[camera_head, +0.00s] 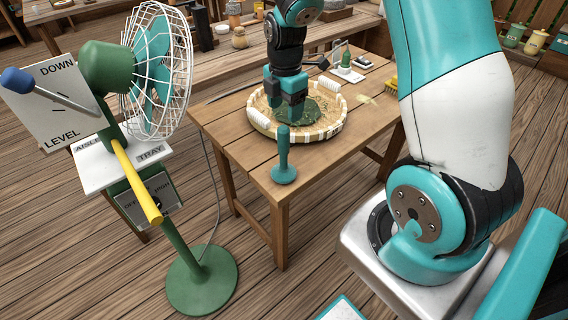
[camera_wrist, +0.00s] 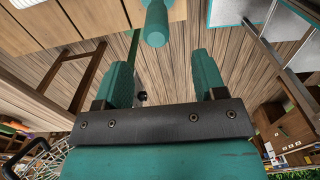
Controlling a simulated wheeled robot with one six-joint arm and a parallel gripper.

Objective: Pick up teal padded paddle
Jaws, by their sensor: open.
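The teal padded paddle (camera_head: 283,150) stands upright on the wooden table near its front edge, its round base (camera_head: 284,174) down and its handle up. Its handle also shows in the wrist view (camera_wrist: 155,24), at the top centre, ahead of the gap between the fingertips. My gripper (camera_head: 285,98) is above and behind the paddle in the head view, over the round tray. In the wrist view my gripper (camera_wrist: 160,62) is open, with both teal fingers apart and nothing between them.
A round woven tray (camera_head: 333,127) with a pale rim and green leaves lies behind the paddle. A green fan (camera_head: 158,70) with a yellow handle (camera_head: 138,182) stands left of the table. A yellow brush (camera_head: 391,86) lies at the table's right. The front left tabletop is clear.

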